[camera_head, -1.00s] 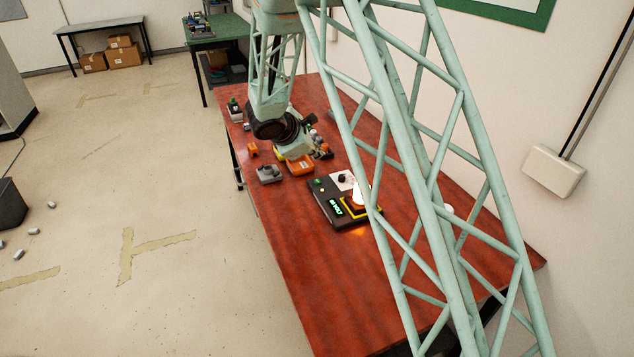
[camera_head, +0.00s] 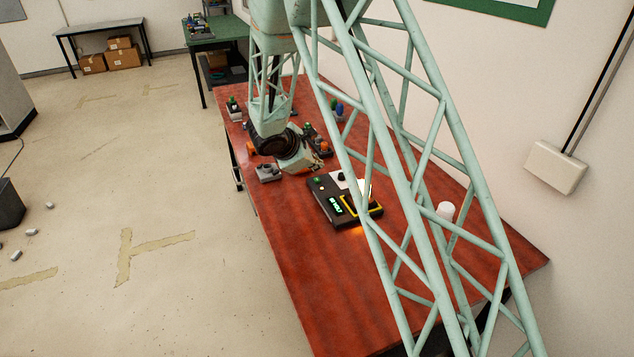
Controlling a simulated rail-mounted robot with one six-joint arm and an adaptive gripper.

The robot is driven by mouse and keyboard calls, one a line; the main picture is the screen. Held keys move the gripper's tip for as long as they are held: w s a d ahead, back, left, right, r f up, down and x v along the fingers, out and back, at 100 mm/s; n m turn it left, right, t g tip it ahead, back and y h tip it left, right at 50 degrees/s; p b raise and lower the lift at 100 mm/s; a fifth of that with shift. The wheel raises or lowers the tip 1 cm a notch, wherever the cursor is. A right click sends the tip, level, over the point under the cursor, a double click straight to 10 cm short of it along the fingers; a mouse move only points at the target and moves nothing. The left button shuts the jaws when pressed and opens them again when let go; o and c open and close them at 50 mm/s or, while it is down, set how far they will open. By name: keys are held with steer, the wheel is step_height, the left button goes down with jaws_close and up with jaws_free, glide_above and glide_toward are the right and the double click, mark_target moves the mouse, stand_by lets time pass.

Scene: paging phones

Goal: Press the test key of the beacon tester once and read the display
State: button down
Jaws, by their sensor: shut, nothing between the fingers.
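The beacon tester (camera_head: 341,219) is a dark box on the red table. Its display (camera_head: 335,205) is lit with green characters, too small to read surely. A yellow-edged bay sits on its right part, with a bright glow partly behind my arm's lattice. A small green spot and a pale button (camera_head: 322,189) show on its left side; I cannot tell which is the test key. My gripper (camera_head: 318,167) is shut and empty, just beyond the tester's far left corner and apparently above the table. Its fingertips are hard to make out.
A grey device (camera_head: 268,173) lies left of my gripper. Several small items stand farther back on the table, partly hidden by my arm. A white cylinder (camera_head: 446,210) stands to the right. The table's near part is clear.

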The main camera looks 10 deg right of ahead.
steer(key=shift+f+b, duration=1.4)
steer(key=shift+f, duration=0.05)
steer(key=shift+f+b, duration=0.95)
steer(key=shift+b, duration=0.45)
stand_by(2.2)
steer(key=shift+r, duration=0.9)
steer(key=shift+r+p, duration=0.15)
steer(key=shift+p, duration=0.2)
steer(key=shift+r+p, duration=1.05)
steer(key=shift+r, duration=1.3)
